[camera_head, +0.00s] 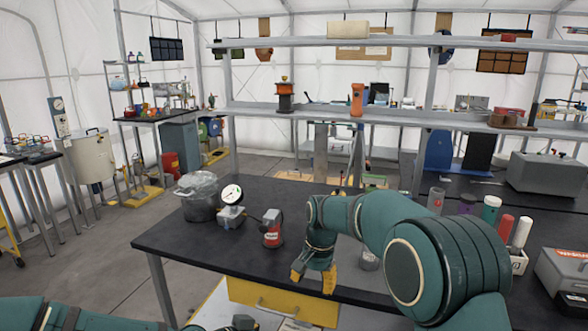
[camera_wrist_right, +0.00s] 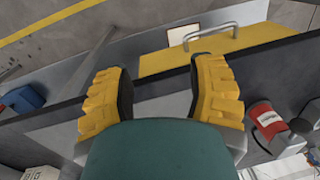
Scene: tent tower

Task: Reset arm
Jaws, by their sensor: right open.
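My right arm reaches in from the right in the head view. My right gripper (camera_head: 313,275) has yellow fingers that hang apart, pointing down at the front edge of the black table (camera_head: 200,235). In the right wrist view the gripper (camera_wrist_right: 162,95) is open with nothing between its fingers. Below it show the table edge and a yellow drawer front (camera_head: 285,300). A green part of my left arm shows at the lower left of the head view, but its gripper is not in view.
A red and grey device (camera_head: 272,232), a gauge (camera_head: 231,195) and a clear-lidded pot (camera_head: 198,197) stand left of the right gripper. Several bottles, including a red one (camera_head: 505,228), and a grey box (camera_head: 565,275) are at the right. Shelving (camera_head: 330,113) stands behind.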

